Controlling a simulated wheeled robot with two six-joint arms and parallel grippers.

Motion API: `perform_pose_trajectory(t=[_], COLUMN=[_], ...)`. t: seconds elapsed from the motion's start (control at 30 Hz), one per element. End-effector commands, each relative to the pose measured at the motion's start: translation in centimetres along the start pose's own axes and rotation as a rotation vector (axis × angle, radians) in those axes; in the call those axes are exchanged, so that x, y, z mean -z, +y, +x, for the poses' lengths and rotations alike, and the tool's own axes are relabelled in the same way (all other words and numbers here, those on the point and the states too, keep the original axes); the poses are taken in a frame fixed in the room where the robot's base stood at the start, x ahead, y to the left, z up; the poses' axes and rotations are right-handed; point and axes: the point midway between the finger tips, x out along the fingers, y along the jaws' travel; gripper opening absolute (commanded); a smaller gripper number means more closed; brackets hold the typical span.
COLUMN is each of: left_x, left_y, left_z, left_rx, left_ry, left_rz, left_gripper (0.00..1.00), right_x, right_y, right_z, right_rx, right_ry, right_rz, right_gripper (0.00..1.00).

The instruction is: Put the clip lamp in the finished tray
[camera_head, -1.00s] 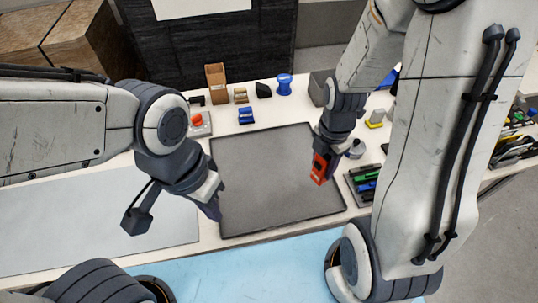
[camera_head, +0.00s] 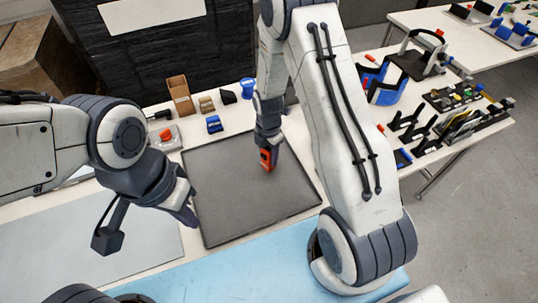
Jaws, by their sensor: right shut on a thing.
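My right gripper (camera_head: 267,158) is shut on a small red-orange piece, which looks like the clip lamp (camera_head: 266,161). It holds the piece upright over the right part of a dark grey mat (camera_head: 235,212). I cannot tell whether the piece touches the mat. My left gripper (camera_head: 186,211) is at the mat's left edge, pointing down to the right; its jaw opening does not show clearly. I cannot tell which thing is the finished tray. Part of the table is hidden behind my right arm.
Behind the mat stand a brown box (camera_head: 180,94), a blue block (camera_head: 214,124), a blue spool-like piece (camera_head: 247,88) and a red button box (camera_head: 167,137). A blue-sided rack (camera_head: 384,82) and black holders (camera_head: 415,128) stand to the right. The mat is otherwise clear.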

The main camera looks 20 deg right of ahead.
Motion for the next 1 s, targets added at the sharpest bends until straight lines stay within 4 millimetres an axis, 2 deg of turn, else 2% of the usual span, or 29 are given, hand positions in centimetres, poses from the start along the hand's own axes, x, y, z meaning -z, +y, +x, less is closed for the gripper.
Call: perform_pose_trajectory(t=[0.13, 0.53, 0.57, 0.6, 0.63, 1.0], left_x=[0.0, 0.0, 0.0, 0.0, 0.0, 0.0], left_y=[0.0, 0.0, 0.0, 0.0, 0.0, 0.0], left_z=[-0.5, 0.0, -0.1, -0.1, -0.1, -0.6], left_rx=[0.000, 0.000, 0.000, 0.000, 0.000, 0.000], left_ry=[0.000, 0.000, 0.000, 0.000, 0.000, 0.000], left_rz=[0.000, 0.000, 0.000, 0.000, 0.000, 0.000], left_gripper=[0.00, 0.00, 0.00, 0.00, 0.00, 0.00], right_x=[-0.1, -0.1, -0.1, -0.1, -0.1, -0.1], right_y=[0.0, 0.0, 0.0, 0.0, 0.0, 0.0], right_z=[1.2, 1.8, 1.7, 1.6, 1.6, 1.1], right_rx=[-0.001, -0.001, -0.001, -0.001, -0.001, -0.002], right_ry=[0.000, -0.001, -0.001, -0.001, 0.000, -0.001], right_rz=[0.001, 0.001, 0.001, 0.001, 0.001, 0.001], right_gripper=[0.00, 0.00, 0.61, 0.76, 0.80, 0.80])
